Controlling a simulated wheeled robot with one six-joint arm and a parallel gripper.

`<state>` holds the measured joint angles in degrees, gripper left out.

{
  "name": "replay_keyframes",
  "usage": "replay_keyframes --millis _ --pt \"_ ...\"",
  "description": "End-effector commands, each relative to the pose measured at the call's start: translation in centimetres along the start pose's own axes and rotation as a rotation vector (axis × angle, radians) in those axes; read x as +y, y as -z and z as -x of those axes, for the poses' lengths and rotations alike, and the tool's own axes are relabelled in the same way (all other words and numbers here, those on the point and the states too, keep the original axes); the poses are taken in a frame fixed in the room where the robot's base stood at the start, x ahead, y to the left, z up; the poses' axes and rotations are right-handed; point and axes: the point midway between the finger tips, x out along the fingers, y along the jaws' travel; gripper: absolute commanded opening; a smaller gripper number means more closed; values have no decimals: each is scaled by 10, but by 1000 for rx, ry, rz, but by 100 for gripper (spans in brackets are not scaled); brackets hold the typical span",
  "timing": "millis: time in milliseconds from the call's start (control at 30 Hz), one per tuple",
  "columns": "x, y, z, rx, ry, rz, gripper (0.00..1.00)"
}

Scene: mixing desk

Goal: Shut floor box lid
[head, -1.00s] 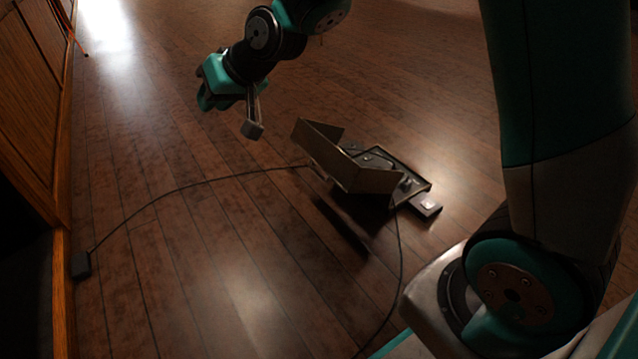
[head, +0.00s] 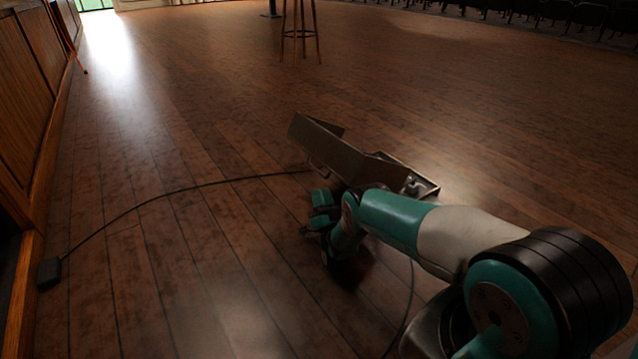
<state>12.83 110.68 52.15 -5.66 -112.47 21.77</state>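The floor box (head: 428,186) is set in the wooden floor, its dark frame showing behind the lid at right. Its lid (head: 345,152) stands open, tilted up, with a bent plate and a handle-like loop at its lower left. My gripper (head: 312,228) is low at the near side of the lid, just below its lower left end. My arm reaches in from the right and hides the lower part of the lid and much of the box. The fingers are small and dark, so their opening and any contact with the lid cannot be told.
A black cable (head: 190,188) runs from the box across the floor to a small black block (head: 49,273) at left. Another cable (head: 411,290) curves down near my arm. Wooden panelling (head: 25,85) lines the left. A stool (head: 300,35) stands far back. The floor between is clear.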

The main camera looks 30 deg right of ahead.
Motion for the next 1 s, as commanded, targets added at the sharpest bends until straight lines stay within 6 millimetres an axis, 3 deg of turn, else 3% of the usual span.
replay_keyframes --millis 200,467,800,1000 --pt "8 -2 -2 45 17 59 23" --pt "10 -5 -18 45 17 60 23" --pt "7 0 -65 44 17 59 23" --pt "6 2 -76 42 16 59 23"
